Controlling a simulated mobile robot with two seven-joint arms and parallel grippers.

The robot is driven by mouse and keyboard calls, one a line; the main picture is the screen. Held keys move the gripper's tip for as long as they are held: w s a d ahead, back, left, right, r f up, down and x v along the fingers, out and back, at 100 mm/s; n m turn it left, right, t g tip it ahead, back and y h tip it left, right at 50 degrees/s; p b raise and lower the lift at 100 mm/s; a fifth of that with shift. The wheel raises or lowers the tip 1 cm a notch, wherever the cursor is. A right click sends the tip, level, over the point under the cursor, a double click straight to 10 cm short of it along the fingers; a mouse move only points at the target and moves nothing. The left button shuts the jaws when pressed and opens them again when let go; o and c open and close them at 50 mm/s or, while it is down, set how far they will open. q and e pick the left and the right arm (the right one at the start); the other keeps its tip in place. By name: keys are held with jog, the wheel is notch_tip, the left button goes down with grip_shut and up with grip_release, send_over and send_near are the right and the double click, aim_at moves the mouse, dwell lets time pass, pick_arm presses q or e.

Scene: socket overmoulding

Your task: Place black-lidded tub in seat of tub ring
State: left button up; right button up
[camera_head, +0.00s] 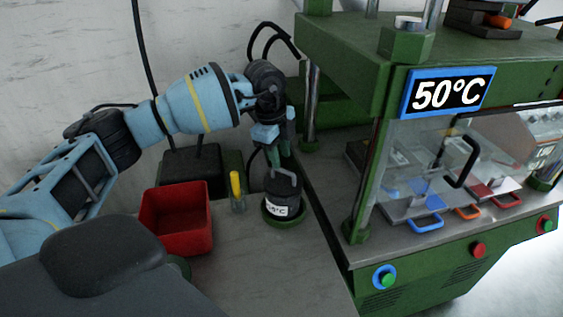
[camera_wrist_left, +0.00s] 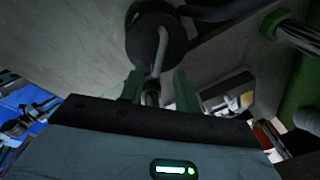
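The black-lidded tub (camera_head: 283,192) stands upright on the grey bench with a white label, partly hidden, on its front. Its base sits inside the green tub ring (camera_head: 268,218), whose rim shows around it. A grey handle (camera_head: 287,175) rises from the lid. My left gripper (camera_head: 278,157) is just above the lid at the handle, fingers pointing down. In the left wrist view, the tub (camera_wrist_left: 155,36) is ahead and its handle (camera_wrist_left: 160,55) reaches between the green fingers of my left gripper (camera_wrist_left: 160,78), which are apart. My right gripper is not in view.
A red bin (camera_head: 176,222) and a clear holder with a yellow-topped item (camera_head: 237,192) stand left of the tub. A black box (camera_head: 192,168) is behind them. The green press (camera_head: 420,255) with a "50°C" sign stands to the right. Bare bench lies in front of the tub.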

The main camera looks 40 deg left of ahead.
pick_arm(q)
notch_tip(320, 180, up, 8)
jog(key=s, duration=0.1)
jog(key=shift+a+r, duration=0.15)
jog(key=shift+a, duration=0.2)
jog(key=shift+s, duration=0.1)
dwell(2.0)
